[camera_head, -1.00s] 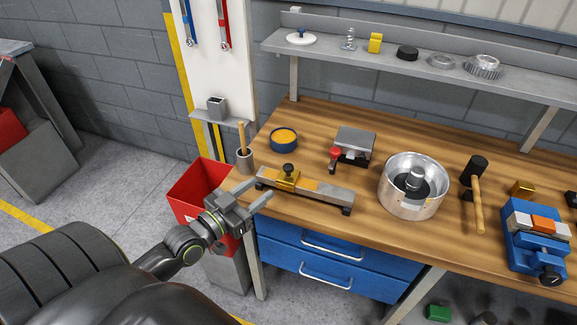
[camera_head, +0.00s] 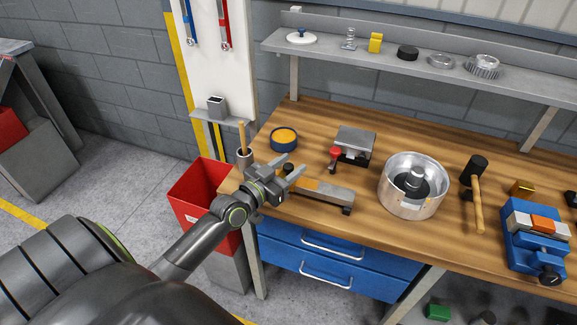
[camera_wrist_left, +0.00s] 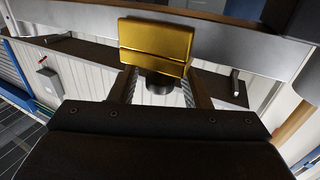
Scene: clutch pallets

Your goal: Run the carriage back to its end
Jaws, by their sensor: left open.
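The carriage is a brass-coloured block (camera_wrist_left: 155,45) with a black knob (camera_wrist_left: 160,82). It sits on a grey slide rail (camera_head: 335,195) on the wooden bench. In the head view my left gripper (camera_head: 290,171) is over the rail's left part and hides most of the carriage; the knob (camera_head: 288,167) shows near the fingertips. In the left wrist view the open fingers (camera_wrist_left: 161,80) reach toward the block, with the knob between them. I cannot tell whether they touch it. My right gripper is not in view.
A blue-rimmed round tin (camera_head: 284,138) and a grey block device with a red knob (camera_head: 353,145) stand behind the rail. A metal drum (camera_head: 413,187) stands to its right. A red bin (camera_head: 194,202) is beside the bench's left end, near my left arm.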

